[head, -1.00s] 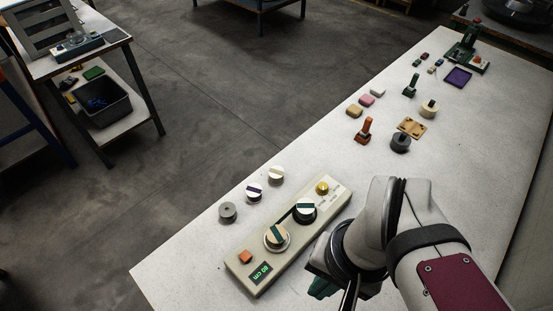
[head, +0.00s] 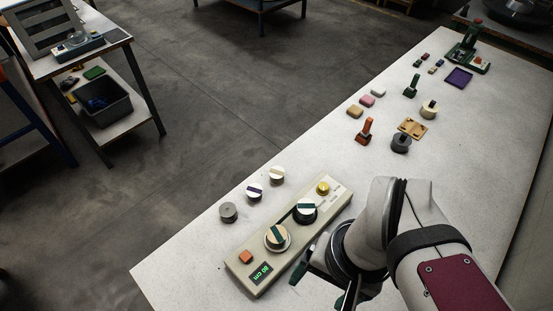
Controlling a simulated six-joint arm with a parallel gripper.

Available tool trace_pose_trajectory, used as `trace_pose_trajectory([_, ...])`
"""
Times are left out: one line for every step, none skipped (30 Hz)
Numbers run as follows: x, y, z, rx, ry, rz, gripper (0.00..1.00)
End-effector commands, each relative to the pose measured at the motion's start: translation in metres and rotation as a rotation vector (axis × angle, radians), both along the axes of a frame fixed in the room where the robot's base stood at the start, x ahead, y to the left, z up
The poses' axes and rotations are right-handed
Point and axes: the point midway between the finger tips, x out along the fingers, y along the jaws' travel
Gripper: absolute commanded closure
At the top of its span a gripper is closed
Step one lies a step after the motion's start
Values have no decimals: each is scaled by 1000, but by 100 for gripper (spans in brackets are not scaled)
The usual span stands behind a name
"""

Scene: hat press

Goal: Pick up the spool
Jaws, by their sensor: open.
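Two spools sit on a cream winding machine (head: 246,282) near the table's front left. The nearer spool (head: 277,237) is tan and white with a dark teal band. Loose ones stand beside the machine: a grey spool (head: 229,212), a white and purple one (head: 255,191) and a white one (head: 277,175). My gripper (head: 319,286) is open, right of the machine and apart from the spools. My arm partly hides it; I see nothing between its fingers.
The machine has an orange button (head: 246,257), a green display and a gold knob (head: 322,187). Farther along the table (head: 235,160) are a red stamp (head: 365,131), a dark grey round piece (head: 400,143) and a purple tray (head: 458,77). The table between is clear.

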Motion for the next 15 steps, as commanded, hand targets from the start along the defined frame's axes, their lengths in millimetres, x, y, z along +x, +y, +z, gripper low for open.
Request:
trace_pose_trajectory([0,0,0,0,0,0,12])
trace_pose_trajectory([0,0,0,0,0,0,12])
trace_pose_trajectory([0,0,0,0,0,0,12])
trace_pose_trajectory([0,0,0,0,0,0,12])
trace_pose_trajectory([0,0,0,0,0,0,12])
trace_pose_trajectory([0,0,0,0,0,0,12])
trace_pose_trajectory([0,0,0,0,0,0,12])
trace_pose_trajectory([0,0,0,-1,0,1,12])
trace_pose_trajectory([0,0,-1,-6,7,17,12])
trace_pose_trajectory([-1,1,-2,-16,20,50,12])
trace_pose_trajectory([-1,1,-4,-34,42,105,12])
trace_pose_trajectory([-2,1,-9,-73,84,212,12])
trace_pose_trajectory([-2,1,-13,-112,121,323,12])
trace_pose_trajectory([-1,1,-17,-161,166,454,12])
trace_pose_trajectory([2,1,-24,-238,228,653,12])
